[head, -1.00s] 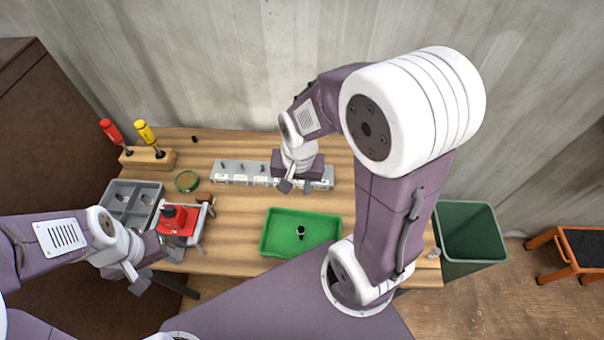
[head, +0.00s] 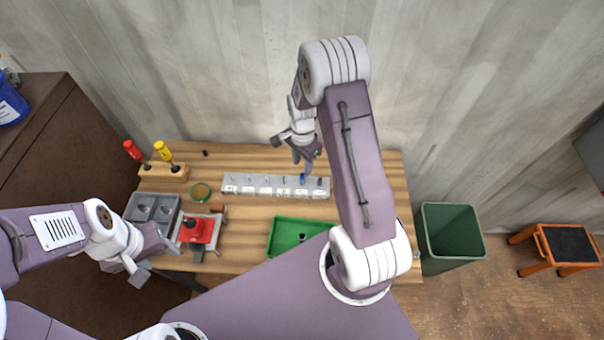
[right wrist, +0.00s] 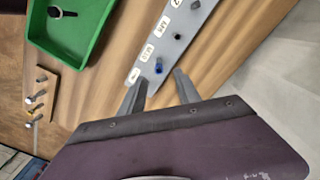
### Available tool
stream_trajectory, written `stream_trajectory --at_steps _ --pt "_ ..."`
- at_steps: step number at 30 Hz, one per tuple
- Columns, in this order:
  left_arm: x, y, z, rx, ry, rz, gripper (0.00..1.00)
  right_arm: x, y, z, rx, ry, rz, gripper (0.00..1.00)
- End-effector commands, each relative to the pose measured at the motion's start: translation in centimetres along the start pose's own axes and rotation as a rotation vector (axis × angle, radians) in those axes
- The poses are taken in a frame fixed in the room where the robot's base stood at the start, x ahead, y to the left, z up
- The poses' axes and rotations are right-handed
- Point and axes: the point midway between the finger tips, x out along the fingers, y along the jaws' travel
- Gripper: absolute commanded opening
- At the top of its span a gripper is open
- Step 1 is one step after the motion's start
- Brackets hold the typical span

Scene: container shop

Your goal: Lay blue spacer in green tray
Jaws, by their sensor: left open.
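The blue spacer (head: 302,179) stands on a grey labelled rail (head: 262,194) near its right end; it also shows in the right wrist view (right wrist: 159,66). My right gripper (right wrist: 161,79) is open, its two fingers apart and pointing at the rail, with the blue spacer just beyond the gap between the tips. In the head view the right gripper is over the rail's right part. The green tray (head: 273,246) lies in front of the rail, partly hidden by my right arm; a dark, pin-like piece lies in it (right wrist: 60,12). My left gripper (head: 154,263) is open and empty at the table's left front.
A red fixture (head: 197,230) and a grey divided bin (head: 131,210) stand at the left, with a screwdriver block (head: 163,172) behind. A wooden block with several pegs (right wrist: 44,84) shows in the right wrist view. Bare tabletop separates rail and tray.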

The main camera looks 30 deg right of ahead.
Motion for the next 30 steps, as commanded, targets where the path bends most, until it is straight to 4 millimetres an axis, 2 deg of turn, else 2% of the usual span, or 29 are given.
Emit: stream_trajectory --at_steps 5,9,17,21,30 --pt "-2.0 0.0 -0.2 0.000 0.000 0.000 0.53 2.3 0.1 0.2 -0.001 -0.003 0.007 0.39" --pt "-2.3 0.1 -0.2 0.000 0.000 0.000 0.53 4.5 0.0 0.1 -0.001 -0.002 0.003 0.39" --pt "-2.2 0.0 -0.2 0.000 0.000 0.000 0.53 5.0 0.0 0.1 -0.001 0.000 0.000 0.39" --pt "-2.2 0.1 -0.2 0.000 0.000 0.000 0.53 5.0 0.0 0.1 -0.001 0.000 0.001 0.00" --pt "-2.2 0.0 -0.2 0.000 0.000 0.000 0.53 5.0 0.0 0.1 -0.001 0.000 0.001 0.00"
